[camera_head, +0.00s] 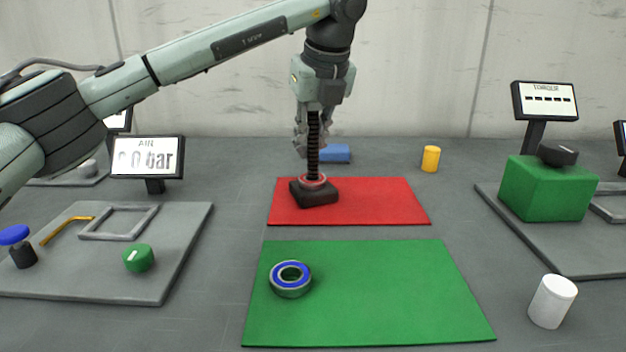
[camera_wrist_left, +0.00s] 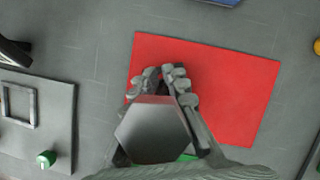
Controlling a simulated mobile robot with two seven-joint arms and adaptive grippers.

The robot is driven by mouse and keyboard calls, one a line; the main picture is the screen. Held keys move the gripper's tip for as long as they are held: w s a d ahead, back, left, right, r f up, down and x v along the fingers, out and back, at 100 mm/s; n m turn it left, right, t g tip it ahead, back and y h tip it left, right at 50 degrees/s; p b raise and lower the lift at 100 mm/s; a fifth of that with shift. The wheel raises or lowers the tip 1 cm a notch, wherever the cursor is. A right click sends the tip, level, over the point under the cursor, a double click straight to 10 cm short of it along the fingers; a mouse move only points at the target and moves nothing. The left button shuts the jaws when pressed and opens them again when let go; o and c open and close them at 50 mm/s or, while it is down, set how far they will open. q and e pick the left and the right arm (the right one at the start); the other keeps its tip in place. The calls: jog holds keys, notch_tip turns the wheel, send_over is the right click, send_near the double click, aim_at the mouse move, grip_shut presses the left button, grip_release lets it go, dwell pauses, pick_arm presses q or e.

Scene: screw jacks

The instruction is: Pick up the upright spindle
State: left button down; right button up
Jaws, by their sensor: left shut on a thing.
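The spindle (camera_head: 312,150) is a dark threaded rod, upright in the head view. My left gripper (camera_head: 306,139) points down and is shut on its upper part, which is partly hidden. Its lower end meets a ringed dark base (camera_head: 315,195) on the red mat (camera_head: 385,202); I cannot tell whether it touches. In the left wrist view a grey hexagonal face (camera_wrist_left: 153,132), perhaps the spindle's head, covers the space before the fingers (camera_wrist_left: 163,78). The base is hidden there. My right gripper is not in view.
A blue-sealed bearing (camera_head: 290,279) lies on the green mat (camera_head: 400,295). A blue block (camera_head: 335,153) is behind the red mat. A yellow cylinder (camera_head: 431,159) and a white one (camera_head: 552,301) stand right. Grey boards (camera_head: 180,240) with fixtures flank the mats.

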pick_arm(q)
jog(key=shift+r, duration=0.15)
jog(key=shift+r, duration=0.1)
